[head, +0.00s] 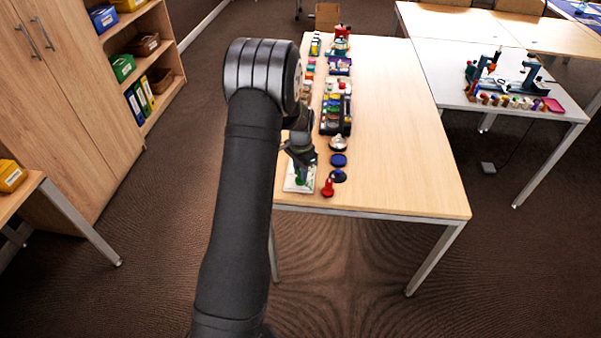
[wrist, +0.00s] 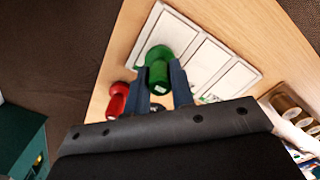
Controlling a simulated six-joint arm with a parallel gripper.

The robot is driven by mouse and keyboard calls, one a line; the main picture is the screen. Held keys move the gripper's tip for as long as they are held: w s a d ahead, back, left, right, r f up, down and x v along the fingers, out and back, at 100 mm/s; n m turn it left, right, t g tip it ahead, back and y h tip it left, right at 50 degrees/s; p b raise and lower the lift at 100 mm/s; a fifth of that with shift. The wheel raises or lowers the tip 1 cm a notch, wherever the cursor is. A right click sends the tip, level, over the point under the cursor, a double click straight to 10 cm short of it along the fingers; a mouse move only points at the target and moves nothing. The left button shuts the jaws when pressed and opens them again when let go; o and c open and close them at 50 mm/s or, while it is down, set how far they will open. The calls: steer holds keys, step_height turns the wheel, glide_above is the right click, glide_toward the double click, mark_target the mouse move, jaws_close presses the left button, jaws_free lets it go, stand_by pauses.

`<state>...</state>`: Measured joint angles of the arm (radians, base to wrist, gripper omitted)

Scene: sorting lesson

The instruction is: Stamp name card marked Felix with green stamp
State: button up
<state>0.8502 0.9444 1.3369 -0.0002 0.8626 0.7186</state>
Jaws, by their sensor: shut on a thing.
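In the wrist view my gripper (wrist: 162,84) is shut on the green stamp (wrist: 158,62), with one finger on each side of its handle. The stamp is over white cards (wrist: 205,64) lying side by side on the table; I cannot tell if it touches them. A small green mark shows on the cards near the right finger. No name is readable, so I cannot tell which card is Felix's. In the head view my gripper (head: 300,160) is low over the white cards (head: 290,187) at the table's near left corner and hides most of the stamp.
A red stamp (head: 327,189) stands just right of the cards, and shows left of my gripper in the wrist view (wrist: 118,99). Round blue pads (head: 339,160) and a desk organiser (head: 327,122) line the table's left side. The table's right half (head: 410,150) is clear.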

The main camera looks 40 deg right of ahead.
steer(key=shift+r, duration=2.9)
steer(key=w+a+f+n, duration=0.2)
steer(key=w+a+n, duration=0.4)
steer(key=a, duration=0.6)
steer(key=w+a+f+n, duration=0.1)
steer(key=a+n, duration=0.5)
steer(key=a, duration=1)
steer(key=w+a+f+n, duration=0.1)
steer(key=a+n, duration=0.5)
steer(key=a, duration=1.1)
steer(key=shift+w+a+f, duration=0.3)
steer(key=shift+w+f, duration=0.05)
steer(key=shift+f, duration=0.55)
steer(key=shift+d, duration=0.1)
